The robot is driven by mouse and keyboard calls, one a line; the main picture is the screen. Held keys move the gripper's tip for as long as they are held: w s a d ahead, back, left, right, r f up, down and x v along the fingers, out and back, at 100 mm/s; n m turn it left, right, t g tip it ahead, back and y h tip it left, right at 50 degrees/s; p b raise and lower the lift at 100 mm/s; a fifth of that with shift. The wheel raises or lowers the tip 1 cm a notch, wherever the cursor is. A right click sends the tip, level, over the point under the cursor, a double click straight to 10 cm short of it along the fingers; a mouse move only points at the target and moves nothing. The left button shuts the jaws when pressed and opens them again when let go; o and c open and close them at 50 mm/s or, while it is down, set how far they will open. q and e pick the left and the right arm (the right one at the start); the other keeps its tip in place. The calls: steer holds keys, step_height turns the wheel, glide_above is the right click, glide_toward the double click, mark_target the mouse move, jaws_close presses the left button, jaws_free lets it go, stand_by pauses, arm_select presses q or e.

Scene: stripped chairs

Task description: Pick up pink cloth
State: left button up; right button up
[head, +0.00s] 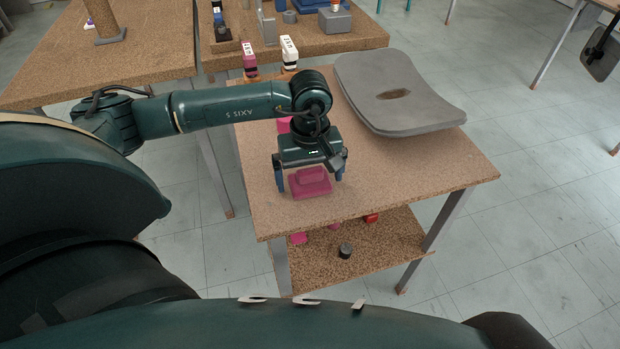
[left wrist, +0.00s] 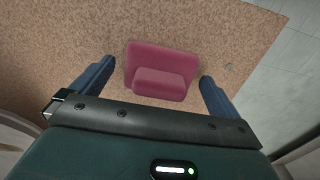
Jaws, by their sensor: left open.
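The pink cloth (head: 310,183) lies folded on the cork-topped table (head: 425,180), near its front left. A smaller folded layer sits on top of a wider one. My left gripper (head: 310,182) is above the cloth with its fingers pointing down, one on each side of it. In the left wrist view the cloth (left wrist: 161,72) lies between the two blue fingers (left wrist: 158,80), with a gap on both sides. The gripper is open and holds nothing. Another pink item (head: 284,125) shows partly behind my left gripper; most of it is hidden. My right gripper is not in view.
A grey chair seat shell (head: 400,95) lies at the table's back right. A lower shelf (head: 375,250) holds a dark cylinder (head: 345,251) and pink and red items. The table's front right is clear.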

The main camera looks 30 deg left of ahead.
mark_target(310, 170)
arm_select(q)
steer(key=shift+f, duration=0.15)
steer(key=c, duration=1)
step_height(310, 170, up, 10)
steer(key=shift+r, duration=0.1)
